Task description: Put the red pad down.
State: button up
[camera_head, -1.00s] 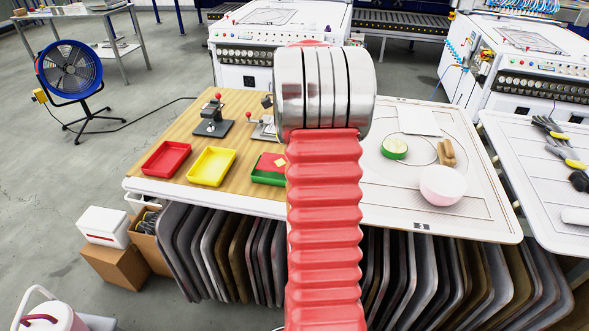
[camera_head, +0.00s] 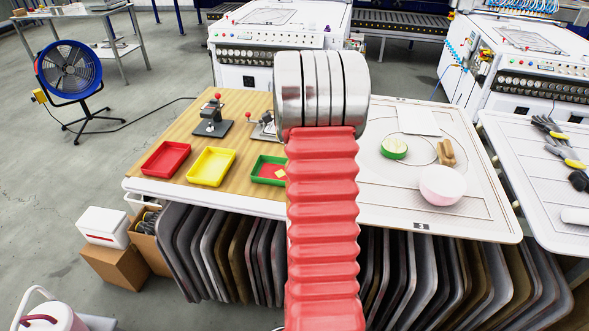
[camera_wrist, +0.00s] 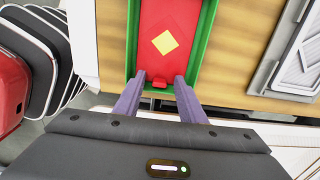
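The red pad (camera_wrist: 168,24) is a flat red piece with a yellow square (camera_wrist: 165,42) on it and a small red tab (camera_wrist: 160,81) at its near end. It lies inside the green tray (camera_wrist: 207,45), between the tray's side walls. In the head view the red pad (camera_head: 270,171) also shows in the green tray (camera_head: 258,165), partly hidden by my arm. My gripper (camera_wrist: 160,78) has two purple fingers, apart on either side of the tab, with a gap at each side. My gripper is hidden behind my arm in the head view.
A red tray (camera_head: 166,158) and a yellow tray (camera_head: 211,166) stand left of the green one on the wooden table top. Small presses (camera_head: 212,120) stand behind them. A pink-and-white bowl (camera_head: 441,184) and a green round item (camera_head: 394,148) are to the right.

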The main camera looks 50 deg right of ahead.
jog(key=shift+r, duration=0.1)
notch_tip(320, 180, up, 12)
dwell(0.6)
dwell(0.4)
jog(key=shift+a, duration=0.1)
